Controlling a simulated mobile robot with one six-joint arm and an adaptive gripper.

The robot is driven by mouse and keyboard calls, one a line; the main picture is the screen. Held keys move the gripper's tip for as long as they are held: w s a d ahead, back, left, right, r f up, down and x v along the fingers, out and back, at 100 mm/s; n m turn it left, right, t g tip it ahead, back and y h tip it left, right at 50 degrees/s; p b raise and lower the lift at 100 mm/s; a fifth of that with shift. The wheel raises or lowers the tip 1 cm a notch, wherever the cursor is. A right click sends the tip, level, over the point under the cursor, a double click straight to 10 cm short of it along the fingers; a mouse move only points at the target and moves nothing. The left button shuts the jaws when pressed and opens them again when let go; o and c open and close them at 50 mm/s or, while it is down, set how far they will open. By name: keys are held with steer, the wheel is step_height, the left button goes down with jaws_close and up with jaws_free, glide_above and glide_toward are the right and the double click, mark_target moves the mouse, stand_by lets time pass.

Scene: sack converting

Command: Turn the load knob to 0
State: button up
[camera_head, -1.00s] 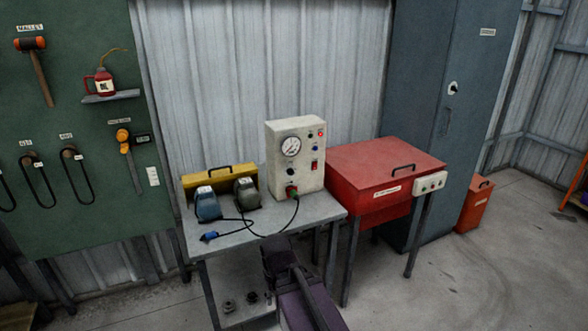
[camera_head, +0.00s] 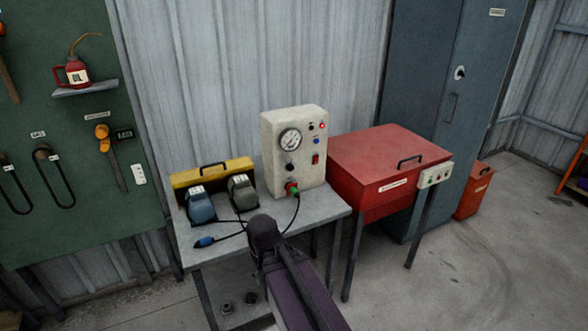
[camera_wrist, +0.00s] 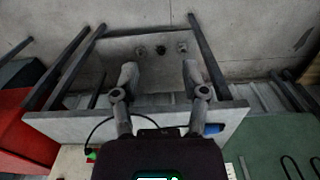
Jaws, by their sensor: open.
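The white test box (camera_head: 272,148) stands upright on the grey table. Its front carries a round dial gauge (camera_head: 290,140), a black knob (camera_head: 290,167) below it and a red rocker switch (camera_head: 315,159). I cannot read a load label or the knob's setting. In the wrist view only a pale part of the box (camera_wrist: 70,162) shows at the bottom left, and the knob is out of sight. My gripper (camera_wrist: 160,72) is open and empty, its two fingers spread. In the head view my arm's end is in front of the table, apart from the knob.
A blue unit (camera_head: 201,208) and a grey-green unit (camera_head: 243,194) sit left of the box, before a yellow case (camera_head: 210,173). A black cable runs from a plug (camera_head: 292,189) on the box across the grey table (camera_head: 325,205). A red cabinet (camera_head: 385,160) stands to the right.

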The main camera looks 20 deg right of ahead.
steer(key=shift+o, duration=0.2)
steer(key=shift+a, duration=0.3)
steer(key=shift+o, duration=1.3)
steer(key=w+d+f+m+t+y+b, duration=0.1)
steer(key=w+d+m+t+y+b, duration=0.2)
steer(key=w+m, duration=0.5)
steer(key=w+d+m+t+y+b, duration=0.2)
steer(key=w+m+t+y+b, duration=0.25)
steer(key=w+m, duration=0.4)
steer(key=w+d+r+m+t+h+b, duration=0.2)
steer(key=w+d+m+t, duration=0.3)
steer(key=d+m, duration=0.5)
steer(key=w+d+r+m+t+h+b, duration=0.3)
steer(key=w+d+m+t+b, duration=0.2)
steer(key=d+m, duration=0.5)
steer(key=w+d, duration=0.1)
steer(key=d, duration=0.2)
steer(key=shift+w+h, duration=0.35)
steer(key=shift+w, duration=0.05)
steer(key=shift+w+d+t, duration=0.1)
steer(key=shift+t, duration=0.15)
